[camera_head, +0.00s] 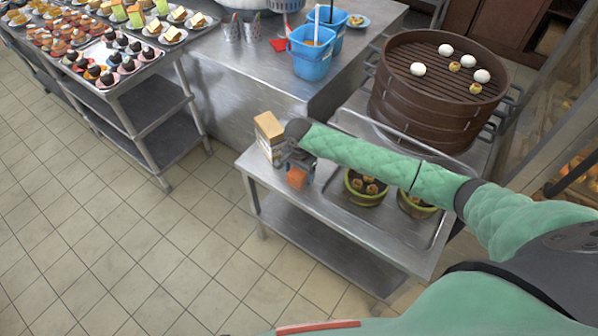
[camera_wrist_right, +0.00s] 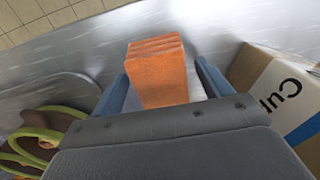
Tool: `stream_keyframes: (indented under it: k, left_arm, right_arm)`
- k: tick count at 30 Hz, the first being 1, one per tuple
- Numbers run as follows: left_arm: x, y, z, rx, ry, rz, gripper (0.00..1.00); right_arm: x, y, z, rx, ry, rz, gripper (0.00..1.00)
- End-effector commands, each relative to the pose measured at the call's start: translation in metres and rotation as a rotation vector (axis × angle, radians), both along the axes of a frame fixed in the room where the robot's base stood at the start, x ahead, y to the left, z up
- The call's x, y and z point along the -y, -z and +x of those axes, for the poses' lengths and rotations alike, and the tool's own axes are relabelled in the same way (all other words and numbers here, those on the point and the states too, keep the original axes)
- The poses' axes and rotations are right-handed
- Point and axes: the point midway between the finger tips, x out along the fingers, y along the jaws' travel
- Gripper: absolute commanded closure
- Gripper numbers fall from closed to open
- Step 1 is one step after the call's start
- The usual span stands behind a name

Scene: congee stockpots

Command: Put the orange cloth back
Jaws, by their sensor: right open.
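The orange cloth (camera_head: 297,178) is a small folded block on the metal table (camera_head: 262,172), near its left end. In the right wrist view the cloth (camera_wrist_right: 158,72) stands out between the two fingers, with a gap showing toward the right finger. My right gripper (camera_head: 300,170) is over the cloth and open, its fingers on either side of it. The right wrist view shows the same gripper (camera_wrist_right: 165,85) with blue-grey fingers. Part of the cloth is hidden by the gripper in the head view. My left gripper is not in view.
A cardboard box (camera_head: 268,132) stands close beside the right gripper; it also shows in the right wrist view (camera_wrist_right: 275,85). Green-rimmed bowls (camera_head: 365,188) sit in a tray under my right arm. A large brown steamer (camera_head: 440,100) holds several buns. Blue buckets (camera_head: 312,55) stand on the back counter.

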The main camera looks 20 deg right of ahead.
Motion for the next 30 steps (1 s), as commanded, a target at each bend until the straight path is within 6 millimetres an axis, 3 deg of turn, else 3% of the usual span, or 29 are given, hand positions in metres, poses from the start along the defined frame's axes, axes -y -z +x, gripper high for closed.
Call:
stream_keyframes:
  k: [6, 9, 21, 30]
  left_arm:
    - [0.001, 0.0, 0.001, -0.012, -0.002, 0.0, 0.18]
    - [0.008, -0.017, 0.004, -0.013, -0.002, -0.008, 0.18]
    - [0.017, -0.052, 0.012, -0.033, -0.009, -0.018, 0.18]
    - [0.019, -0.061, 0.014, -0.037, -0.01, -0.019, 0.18]
  right_arm:
    - [0.0, -0.017, 0.001, 0.002, -0.001, 0.0, 0.22]
    - [0.0, -0.034, 0.001, 0.004, -0.001, 0.002, 0.22]
    - [0.0, -0.104, 0.001, 0.001, 0.0, 0.001, 0.22]
    - [0.0, -0.12, 0.001, 0.0, 0.0, 0.0, 0.22]
